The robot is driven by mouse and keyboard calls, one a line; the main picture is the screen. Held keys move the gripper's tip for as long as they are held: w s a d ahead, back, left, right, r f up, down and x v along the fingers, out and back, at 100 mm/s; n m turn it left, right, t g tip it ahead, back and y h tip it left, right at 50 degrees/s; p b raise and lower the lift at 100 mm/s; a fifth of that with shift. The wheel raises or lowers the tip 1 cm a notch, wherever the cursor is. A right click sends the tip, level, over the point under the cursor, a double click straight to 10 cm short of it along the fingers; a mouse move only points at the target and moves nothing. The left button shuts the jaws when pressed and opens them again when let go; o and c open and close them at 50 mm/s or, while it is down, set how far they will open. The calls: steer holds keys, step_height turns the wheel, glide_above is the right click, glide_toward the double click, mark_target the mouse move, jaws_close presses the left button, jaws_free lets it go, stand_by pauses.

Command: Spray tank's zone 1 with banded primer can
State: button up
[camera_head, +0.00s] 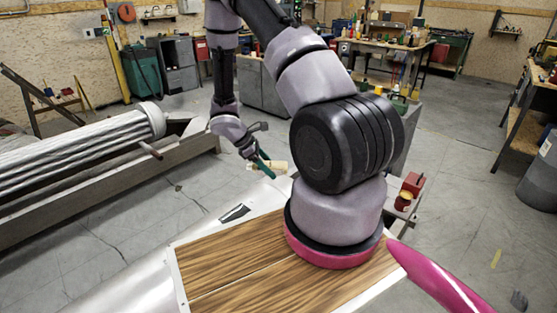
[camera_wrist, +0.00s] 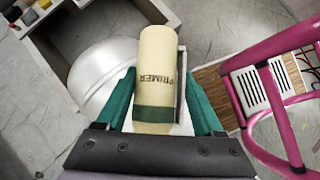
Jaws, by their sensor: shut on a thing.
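My gripper (camera_head: 264,163) has green fingers and is shut on the primer can (camera_head: 270,170). In the wrist view, the cream primer can (camera_wrist: 154,70) reads PRIMER and has a dark green band near its lower end. It lies between the two green fingers of my gripper (camera_wrist: 158,100). In the head view the can is held to the left of my thick arm link, tilted and above the floor.
A grey trough-like frame (camera_head: 110,180) runs beside the cylinder. A red box (camera_head: 413,183) and a red tin (camera_head: 403,201) stand right of my arm. A workbench (camera_head: 385,45) with tools stands at the back. The cracked grey floor (camera_head: 130,230) between is clear.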

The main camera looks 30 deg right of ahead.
steer(key=s+a, duration=0.2)
steer(key=a, duration=0.5)
steer(key=s+a, duration=0.3)
steer(key=a, duration=0.5)
steer(key=shift+s+a, duration=0.25)
steer(key=shift+s, duration=0.05)
jaws_close()
steer(key=w+d, duration=0.3)
steer(key=d, duration=0.7)
steer(key=w+d, duration=0.4)
steer(key=d, duration=0.6)
steer(key=shift+w+d, duration=0.25)
steer(key=shift+o, duration=0.9)
jaws_free()
steer(key=shift+c, duration=0.9)
step_height(320, 180, up, 8)
steer(key=shift+s, duration=0.3)
